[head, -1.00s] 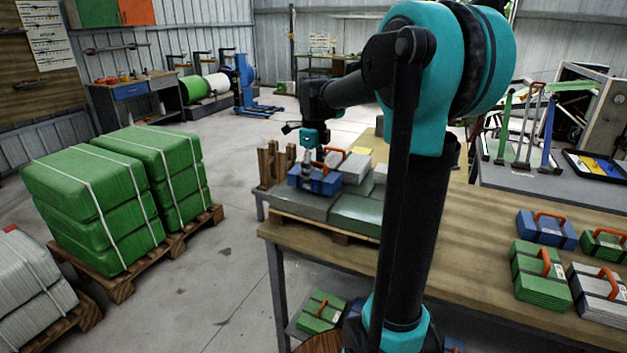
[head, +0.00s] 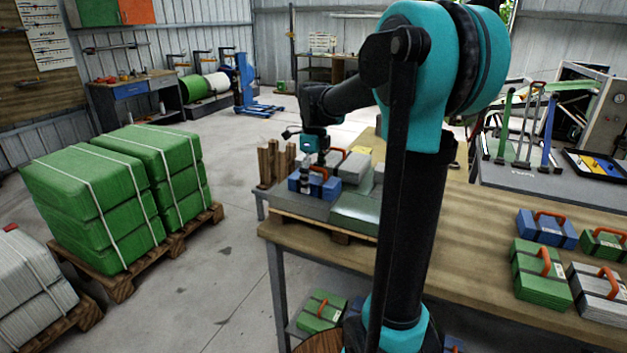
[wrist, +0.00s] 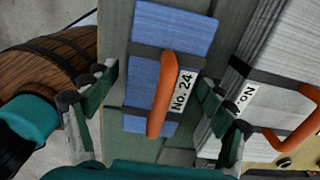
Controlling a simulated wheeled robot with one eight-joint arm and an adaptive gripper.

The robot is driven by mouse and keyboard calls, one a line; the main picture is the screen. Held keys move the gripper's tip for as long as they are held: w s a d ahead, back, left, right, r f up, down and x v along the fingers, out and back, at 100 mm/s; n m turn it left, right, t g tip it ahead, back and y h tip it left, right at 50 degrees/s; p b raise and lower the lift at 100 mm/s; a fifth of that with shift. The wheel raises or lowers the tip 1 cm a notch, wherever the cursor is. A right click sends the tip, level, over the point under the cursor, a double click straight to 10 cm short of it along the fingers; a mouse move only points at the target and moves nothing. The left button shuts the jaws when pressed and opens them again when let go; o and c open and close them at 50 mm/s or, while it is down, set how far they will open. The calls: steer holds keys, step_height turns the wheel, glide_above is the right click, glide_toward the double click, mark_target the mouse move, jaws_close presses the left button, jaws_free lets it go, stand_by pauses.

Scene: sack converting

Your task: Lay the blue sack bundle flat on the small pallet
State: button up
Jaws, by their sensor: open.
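The blue sack bundle (head: 328,188) lies flat on top of the stack on the small pallet (head: 340,237), at its near left corner. In the wrist view the blue bundle (wrist: 150,75) shows its orange handle and a "No. 24" label. My gripper (head: 304,180) is at the bundle. In the wrist view its fingers (wrist: 155,103) stand apart on either side of the bundle and its handle, open and holding nothing. Whether a fingertip touches the bundle, I cannot tell.
A light grey bundle with an orange handle (wrist: 285,130) lies close to the right finger. Several bundles, including another blue one (head: 545,229), lie on the bench (head: 470,245) at right. Wooden posts (head: 275,163) stand behind the pallet. Green sack stacks (head: 90,190) stand on the floor at left.

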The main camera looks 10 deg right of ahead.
step_height(320, 180, up, 12)
steer(key=shift+r, duration=0.1)
stand_by(0.4)
steer(key=shift+s, duration=0.1)
